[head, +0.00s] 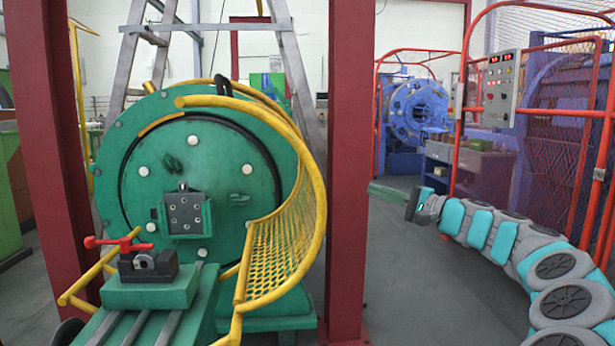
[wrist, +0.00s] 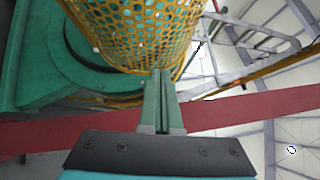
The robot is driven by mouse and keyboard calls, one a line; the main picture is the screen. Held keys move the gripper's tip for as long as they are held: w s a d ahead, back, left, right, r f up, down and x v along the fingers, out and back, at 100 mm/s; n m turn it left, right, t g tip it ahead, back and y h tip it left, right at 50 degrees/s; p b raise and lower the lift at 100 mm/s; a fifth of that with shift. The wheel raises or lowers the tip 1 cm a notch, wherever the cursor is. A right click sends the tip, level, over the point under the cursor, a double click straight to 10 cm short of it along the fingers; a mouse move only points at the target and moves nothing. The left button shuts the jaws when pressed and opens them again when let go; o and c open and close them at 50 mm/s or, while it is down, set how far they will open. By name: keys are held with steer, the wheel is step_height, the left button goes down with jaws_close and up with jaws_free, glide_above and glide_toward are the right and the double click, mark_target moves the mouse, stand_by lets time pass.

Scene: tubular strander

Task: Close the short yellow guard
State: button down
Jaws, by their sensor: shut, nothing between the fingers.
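The yellow guard (head: 287,245), a curved tube frame with mesh, stands at the right side of the large green disc (head: 200,175). The disc's face is largely uncovered. The guard's mesh also fills the top of the wrist view (wrist: 145,35). My gripper (head: 371,187) is to the right of the guard, beyond the dark red post in the picture. Its green fingers are together and empty, pointing left. In the wrist view my gripper (wrist: 161,75) points up toward the mesh; I cannot tell the exact gap, but the head view shows them apart.
A dark red post (head: 347,150) stands between the guard and my gripper in the picture. A red-handled clamp (head: 140,258) sits on the green bed at the lower left. A control box (head: 502,85) and orange-red railing (head: 462,110) are at right. Grey floor (head: 400,270) is clear.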

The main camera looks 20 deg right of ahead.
steer(key=s+a+x, duration=0.1)
steer(key=a+x, duration=0.1)
steer(key=x, duration=1.1)
steer(key=shift+r+p, duration=0.3)
steer(key=shift+r, duration=0.1)
